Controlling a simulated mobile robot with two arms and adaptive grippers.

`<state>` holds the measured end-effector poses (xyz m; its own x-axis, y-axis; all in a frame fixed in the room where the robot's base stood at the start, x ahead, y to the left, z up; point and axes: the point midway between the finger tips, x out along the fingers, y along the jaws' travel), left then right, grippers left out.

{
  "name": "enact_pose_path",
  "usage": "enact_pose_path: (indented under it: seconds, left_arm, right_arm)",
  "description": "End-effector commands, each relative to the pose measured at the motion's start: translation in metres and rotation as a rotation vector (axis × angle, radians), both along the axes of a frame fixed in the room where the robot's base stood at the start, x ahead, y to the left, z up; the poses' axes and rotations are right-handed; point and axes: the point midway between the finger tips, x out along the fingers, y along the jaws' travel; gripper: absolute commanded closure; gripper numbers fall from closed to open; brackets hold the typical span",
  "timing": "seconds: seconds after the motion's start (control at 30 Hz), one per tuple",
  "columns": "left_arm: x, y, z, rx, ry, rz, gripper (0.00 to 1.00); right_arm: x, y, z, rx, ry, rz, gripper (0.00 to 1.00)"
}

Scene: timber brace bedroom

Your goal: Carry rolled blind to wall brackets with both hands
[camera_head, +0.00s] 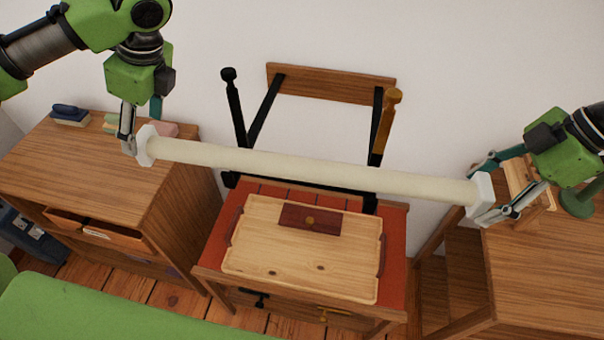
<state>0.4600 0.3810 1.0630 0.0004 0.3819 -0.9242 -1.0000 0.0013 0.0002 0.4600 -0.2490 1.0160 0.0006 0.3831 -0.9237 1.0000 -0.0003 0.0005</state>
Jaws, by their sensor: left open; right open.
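The rolled blind (310,173) is a long cream tube. It spans the view almost level, its right end a little lower in the picture. A white block sits at its left end (146,146) and another at its right end (480,193); I cannot tell whether these are end caps or wall brackets. My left gripper (138,135) is open at the left block, its fingers around or beside it. My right gripper (483,190) is open with one finger above and one below the right block. Whether the fingers touch the blocks is unclear.
Wooden cabinets stand left (90,165) and right (550,260). A wooden board (330,84) with dark posts is behind. Green bedding (80,310) lies front left.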

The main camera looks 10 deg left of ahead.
Motion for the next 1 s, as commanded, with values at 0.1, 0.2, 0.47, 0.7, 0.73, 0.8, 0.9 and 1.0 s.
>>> enact_pose_path:
  seconds: [0.1, 0.2, 0.47, 0.7, 0.73, 0.8, 0.9, 1.0]
  left_arm:
    - [0.001, -0.005, 0.014, 0.003, -0.005, 0.0, 0.39]
    - [0.001, -0.01, 0.026, 0.002, -0.005, 0.0, 0.39]
    - [0.0, -0.023, 0.056, 0.003, -0.004, 0.0, 0.39]
    - [0.0, -0.03, 0.074, 0.002, -0.002, 0.001, 0.39]
    - [0.0, -0.031, 0.076, 0.002, -0.001, 0.002, 0.39]
    - [0.0, -0.032, 0.077, 0.001, -0.001, 0.002, 0.39]
    - [-0.001, -0.032, 0.078, 0.001, 0.0, 0.002, 0.39]
    - [-0.001, -0.032, 0.078, 0.001, 0.001, 0.001, 0.39]
  right_arm:
    - [0.0, 0.0, 0.0, 0.0, 0.0, 0.0, 0.39]
    - [0.0, 0.0, 0.0, 0.0, 0.0, 0.0, 0.39]
    - [0.0, 0.0, 0.0, 0.0, 0.0, 0.0, 0.39]
    - [0.0, 0.0, 0.0, 0.0, 0.0, 0.0, 0.39]
    - [0.0, 0.0, 0.0, 0.0, 0.0, 0.0, 0.39]
    - [0.0, -0.001, 0.001, 0.0, -0.001, 0.0, 0.39]
    - [0.001, -0.004, 0.007, -0.002, -0.002, -0.001, 0.39]
    - [0.001, -0.009, 0.019, -0.003, -0.003, -0.002, 0.39]
